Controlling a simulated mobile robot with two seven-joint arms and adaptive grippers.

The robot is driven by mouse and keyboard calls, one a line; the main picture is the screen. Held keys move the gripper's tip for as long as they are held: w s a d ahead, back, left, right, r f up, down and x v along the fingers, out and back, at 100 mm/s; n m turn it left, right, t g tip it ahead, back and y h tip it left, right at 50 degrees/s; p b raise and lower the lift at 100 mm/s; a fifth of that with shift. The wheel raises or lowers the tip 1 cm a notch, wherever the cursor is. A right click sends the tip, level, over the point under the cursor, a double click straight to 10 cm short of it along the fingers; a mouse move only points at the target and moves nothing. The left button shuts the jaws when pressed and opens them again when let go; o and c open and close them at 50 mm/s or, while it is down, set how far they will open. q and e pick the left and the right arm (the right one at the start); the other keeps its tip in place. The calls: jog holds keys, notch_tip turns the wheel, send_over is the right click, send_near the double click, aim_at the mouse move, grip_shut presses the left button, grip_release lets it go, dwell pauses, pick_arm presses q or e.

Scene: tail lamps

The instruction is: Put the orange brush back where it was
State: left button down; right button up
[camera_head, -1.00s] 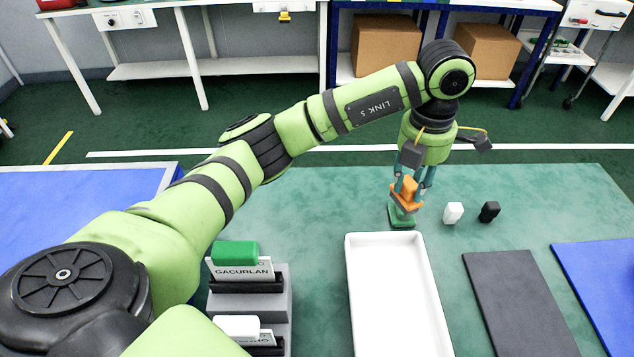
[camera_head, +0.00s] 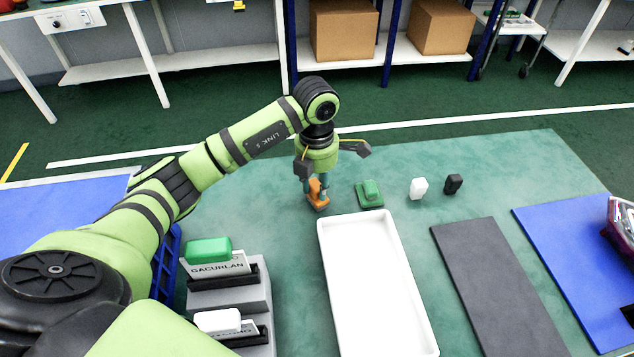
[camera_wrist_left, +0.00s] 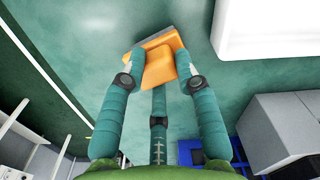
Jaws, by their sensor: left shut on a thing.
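The orange brush (camera_head: 317,198) is in my left gripper (camera_head: 316,186), beyond the far left corner of the white tray. In the left wrist view the orange brush (camera_wrist_left: 160,62) sits between the fingertips of the left gripper (camera_wrist_left: 160,70), which are shut on its block-shaped grip. Its base is at or close above the green table surface; I cannot tell if it touches. A green brush (camera_head: 370,193) stands on the table to the right of the gripper. My right gripper is not in view.
The white tray (camera_head: 375,290) lies in front of the gripper. A white block (camera_head: 418,188) and a black block (camera_head: 453,184) stand to the right. A grey holder (camera_head: 230,290) with cards, a green and a white item is at left. A dark grey mat (camera_head: 495,290) lies right.

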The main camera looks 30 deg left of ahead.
aim_at(317, 185)
pick_arm(q)
jog(key=shift+f, duration=0.3)
jog(key=shift+f, duration=0.1)
jog(key=shift+f, duration=0.15)
jog(key=c, duration=0.9)
grip_release()
jog(key=shift+r, duration=0.2)
notch_tip(317, 185, up, 12)
jog(key=shift+r, duration=0.1)
